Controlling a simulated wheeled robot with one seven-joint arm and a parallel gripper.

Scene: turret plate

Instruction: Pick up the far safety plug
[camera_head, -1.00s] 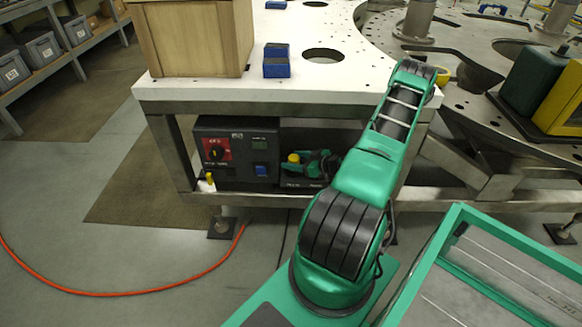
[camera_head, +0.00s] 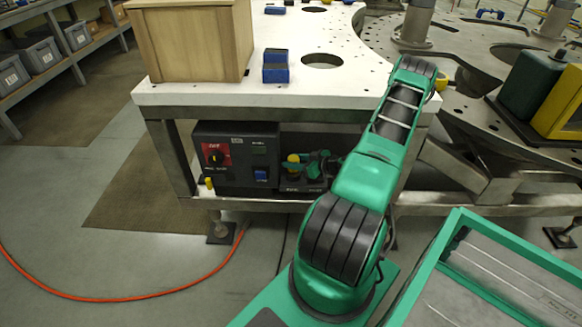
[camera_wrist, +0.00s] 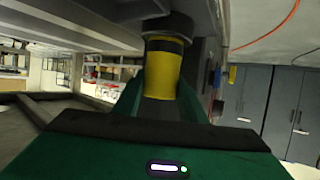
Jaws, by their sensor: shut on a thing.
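A yellow safety plug (camera_head: 293,161) stands at a black holder on the lower shelf under the white table, right of the dark control box. My gripper (camera_head: 305,168) reaches in from the right at the plug, partly hidden by my arm and the dark under the table. In the wrist view the yellow plug (camera_wrist: 162,72), with a dark band near its end, sits between the two green fingers of my gripper (camera_wrist: 160,98), which is shut on it. The plug's far end meets a dark round part; I cannot tell whether it is still seated there.
The control box (camera_head: 236,182) has a red panel with a rotary switch. A smaller yellow piece (camera_head: 209,183) is at its lower left. The white tabletop (camera_head: 200,93) is close above my gripper, with a table leg (camera_head: 172,158) to the left. An orange cable (camera_head: 150,298) lies on the floor.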

